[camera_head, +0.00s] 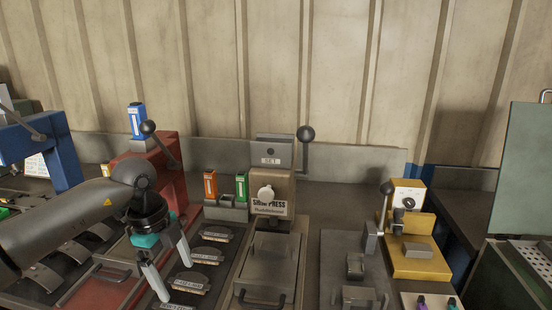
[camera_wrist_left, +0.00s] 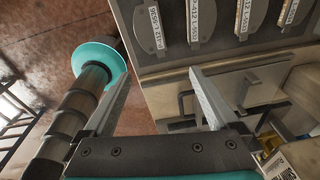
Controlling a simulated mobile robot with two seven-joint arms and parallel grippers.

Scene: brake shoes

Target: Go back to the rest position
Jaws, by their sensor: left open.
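My left gripper (camera_head: 175,278) is open and empty, with its fingers pointing down beside a row of labelled brake shoes (camera_head: 207,256). It also shows in the left wrist view (camera_wrist_left: 160,80), its two fingers apart with nothing between them. The labelled brake shoes also show at the top of the wrist view (camera_wrist_left: 200,20). Several dark shoes without visible labels (camera_head: 75,250) lie at the left, partly hidden by my left arm. My right gripper is not in view.
The shoe press (camera_head: 270,195) with a ball-ended lever stands at the centre. A red machine (camera_head: 165,165) stands behind my left gripper, and a blue frame (camera_head: 62,160) at the left. A yellow fixture (camera_head: 415,262) stands at the right. A green panel (camera_head: 522,165) rises at the right edge.

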